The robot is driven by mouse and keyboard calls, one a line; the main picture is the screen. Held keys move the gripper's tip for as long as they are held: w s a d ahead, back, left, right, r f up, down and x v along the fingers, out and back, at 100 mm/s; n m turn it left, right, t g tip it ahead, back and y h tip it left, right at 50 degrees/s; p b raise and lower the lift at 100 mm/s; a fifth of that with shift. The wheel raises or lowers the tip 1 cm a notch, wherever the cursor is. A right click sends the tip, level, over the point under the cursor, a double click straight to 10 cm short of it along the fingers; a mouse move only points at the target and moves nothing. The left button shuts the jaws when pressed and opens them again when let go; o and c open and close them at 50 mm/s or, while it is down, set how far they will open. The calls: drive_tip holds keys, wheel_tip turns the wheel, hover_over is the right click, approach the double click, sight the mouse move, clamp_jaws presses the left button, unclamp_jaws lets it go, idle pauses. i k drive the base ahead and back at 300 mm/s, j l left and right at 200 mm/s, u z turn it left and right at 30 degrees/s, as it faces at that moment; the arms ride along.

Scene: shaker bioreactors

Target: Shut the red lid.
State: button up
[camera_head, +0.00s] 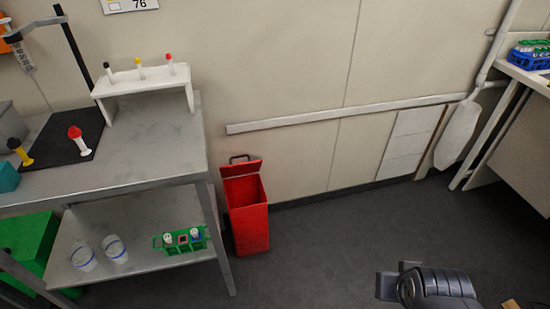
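The red lid (241,168) belongs to a tall red bin (248,229) on the floor, against the wall and just right of the metal bench. The lid is raised, tilted back towards the wall, and a dark handle shows at its top. The bin's mouth is open below it; its inside is mostly hidden. My gripper (396,277) is at the bottom of the view, right of the bin and well apart from it, touching nothing that I can see. Its fingers are too small and dark to tell whether they are open.
The metal bench (150,150) stands close on the bin's left, with a white rack (145,78) on top and a green tube rack (181,239) below. The dark floor (335,235) between bin and gripper is clear.

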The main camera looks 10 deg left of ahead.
sight(242, 168)
drive_tip(key=i+j+u, duration=0.45)
drive_tip(key=i+j, duration=0.4)
drive_tip(key=i, duration=0.15)
